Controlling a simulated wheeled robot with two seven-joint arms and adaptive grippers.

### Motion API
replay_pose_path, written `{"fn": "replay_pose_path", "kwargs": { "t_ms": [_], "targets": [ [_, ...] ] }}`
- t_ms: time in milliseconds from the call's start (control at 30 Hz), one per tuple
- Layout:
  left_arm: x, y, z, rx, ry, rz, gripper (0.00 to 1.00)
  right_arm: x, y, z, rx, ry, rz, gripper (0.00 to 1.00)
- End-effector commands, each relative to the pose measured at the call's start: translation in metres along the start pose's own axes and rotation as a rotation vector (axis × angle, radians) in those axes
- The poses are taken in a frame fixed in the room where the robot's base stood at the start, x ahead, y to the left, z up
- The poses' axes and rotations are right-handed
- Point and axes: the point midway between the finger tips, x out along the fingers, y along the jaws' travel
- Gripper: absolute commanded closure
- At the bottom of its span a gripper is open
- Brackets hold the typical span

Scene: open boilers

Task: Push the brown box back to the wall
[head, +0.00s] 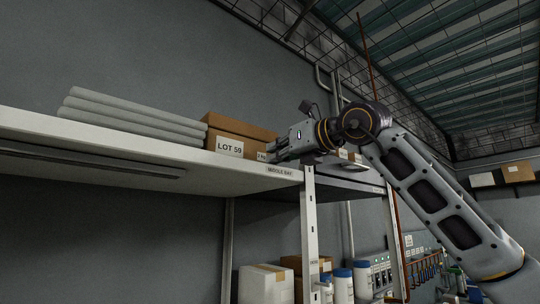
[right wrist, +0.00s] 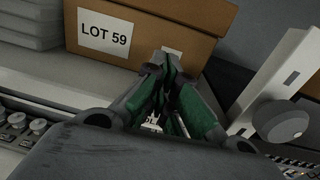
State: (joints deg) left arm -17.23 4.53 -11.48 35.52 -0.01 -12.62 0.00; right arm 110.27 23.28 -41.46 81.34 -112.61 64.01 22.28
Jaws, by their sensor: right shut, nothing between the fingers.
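The brown box (head: 240,130) with a white "LOT 59" label stands on the upper shelf (head: 130,138), close to its front edge in the head view. It also fills the upper middle of the right wrist view (right wrist: 140,33). My right gripper (head: 273,152) is shut and empty. Its fingertips (right wrist: 165,62) are at the box's front face, right of the label; I cannot tell whether they touch it. The fingers hide the box's lower right part. The grey wall (head: 190,60) rises behind the shelf. My left gripper is out of view.
Several grey flat pieces (head: 130,112) are stacked left of the box. A white shelf post (head: 311,225) stands below my right gripper.

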Motion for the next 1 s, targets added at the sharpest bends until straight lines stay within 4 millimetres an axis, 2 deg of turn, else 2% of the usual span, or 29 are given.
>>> {"fn": "replay_pose_path", "kwargs": {
  "t_ms": [100, 500, 1000],
  "targets": [
    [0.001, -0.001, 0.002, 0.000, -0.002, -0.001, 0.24, -0.004, -0.006, -0.001, 0.001, 0.001, 0.000, 1.00],
    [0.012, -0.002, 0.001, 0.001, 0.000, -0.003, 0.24, -0.031, -0.005, -0.002, 0.000, 0.000, 0.001, 1.00],
    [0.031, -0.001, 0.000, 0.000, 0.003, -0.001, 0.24, -0.093, -0.006, -0.002, -0.001, 0.001, 0.000, 1.00]
  ]
}}
